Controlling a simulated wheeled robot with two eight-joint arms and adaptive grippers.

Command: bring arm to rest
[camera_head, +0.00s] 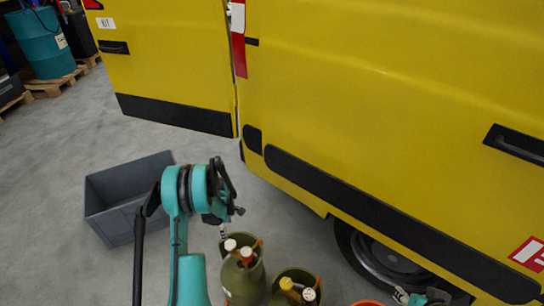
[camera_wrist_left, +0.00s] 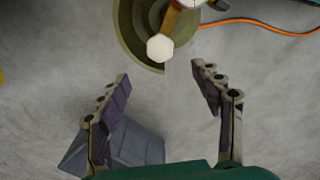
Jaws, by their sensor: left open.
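My left arm reaches up from the bottom of the head view.
A grey open bin (camera_head: 110,185) stands on the floor left of my gripper. A yellow van (camera_head: 380,80) fills the right side. A blue drum (camera_head: 40,45) stands on a pallet far left. An orange cable (camera_wrist_left: 260,27) crosses the wrist view.

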